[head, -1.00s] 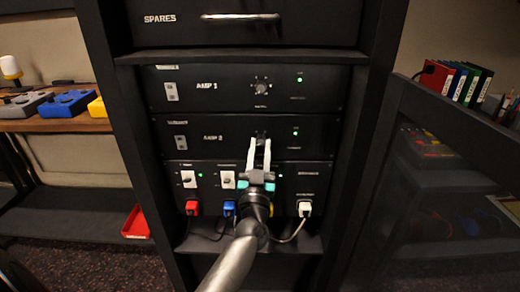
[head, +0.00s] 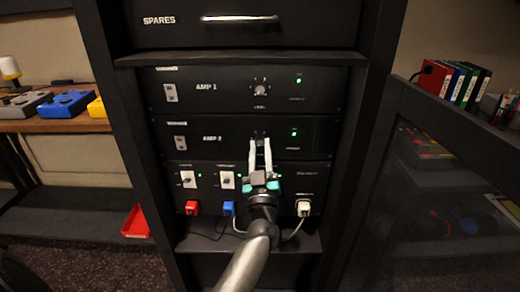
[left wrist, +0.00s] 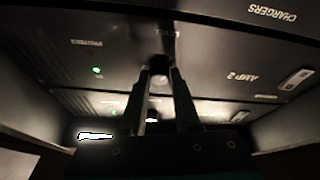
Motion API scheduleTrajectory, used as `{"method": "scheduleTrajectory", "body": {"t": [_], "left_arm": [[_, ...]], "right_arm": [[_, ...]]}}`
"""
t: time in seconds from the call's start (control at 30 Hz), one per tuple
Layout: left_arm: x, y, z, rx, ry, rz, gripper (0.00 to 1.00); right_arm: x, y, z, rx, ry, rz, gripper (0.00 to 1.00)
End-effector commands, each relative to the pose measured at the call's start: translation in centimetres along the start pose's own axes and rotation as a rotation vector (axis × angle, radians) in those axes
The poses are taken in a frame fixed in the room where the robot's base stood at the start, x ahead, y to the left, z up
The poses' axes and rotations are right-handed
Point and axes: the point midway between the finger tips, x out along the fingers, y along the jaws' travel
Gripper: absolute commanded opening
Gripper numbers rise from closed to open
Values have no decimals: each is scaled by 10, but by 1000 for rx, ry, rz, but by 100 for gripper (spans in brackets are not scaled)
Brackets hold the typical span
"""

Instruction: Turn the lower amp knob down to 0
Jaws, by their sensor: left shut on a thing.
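The lower amp, labelled AMP 2 (head: 225,145), is a black rack panel in the middle of the rack with a lit green light at its right. Its knob (head: 261,133) is mostly hidden behind my fingertips in the head view. My left gripper (head: 259,142) comes up from below and is shut on the knob, one pale finger on each side. In the left wrist view the two dark fingers meet at the round knob (left wrist: 159,72). The knob's pointer and scale are too hidden to read. My right gripper is not in view.
AMP 1 (head: 207,92) sits just above with its own knob (head: 260,87). The panel below (head: 310,172) has white switches and red, blue and white plugs with cables. A drawer marked SPARES (head: 190,25) is on top. Dark rack posts stand on both sides.

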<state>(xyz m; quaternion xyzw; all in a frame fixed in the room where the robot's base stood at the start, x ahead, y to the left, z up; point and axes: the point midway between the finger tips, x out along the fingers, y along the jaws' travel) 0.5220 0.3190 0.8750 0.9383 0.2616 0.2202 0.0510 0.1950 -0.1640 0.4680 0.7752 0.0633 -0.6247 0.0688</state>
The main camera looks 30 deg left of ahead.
Motion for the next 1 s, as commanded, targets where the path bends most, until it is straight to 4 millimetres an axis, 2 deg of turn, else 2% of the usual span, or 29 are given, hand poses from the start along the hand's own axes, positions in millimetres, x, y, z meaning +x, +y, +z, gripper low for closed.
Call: {"method": "scheduleTrajectory", "body": {"t": [0.07, 0.1, 0.33, 0.6, 0.73, 0.87, 1.0], "left_arm": [[-1, 0, 1, -2, -2, 1, 0], [-1, 0, 1, -2, -2, 1, 35], [0, 0, 0, 0, -2, 1, 61], [-1, 0, 0, 1, -1, 1, 61], [-10, 0, 0, 2, -2, 1, 61], [-31, 0, 0, 2, -5, 2, 61], [-63, 0, 0, 2, -7, 2, 61]], "right_arm": [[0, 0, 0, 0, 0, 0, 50], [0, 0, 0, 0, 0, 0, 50], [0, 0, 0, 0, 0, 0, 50], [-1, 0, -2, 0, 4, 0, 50], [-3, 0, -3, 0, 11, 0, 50], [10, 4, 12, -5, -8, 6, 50], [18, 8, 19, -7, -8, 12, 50]]}}
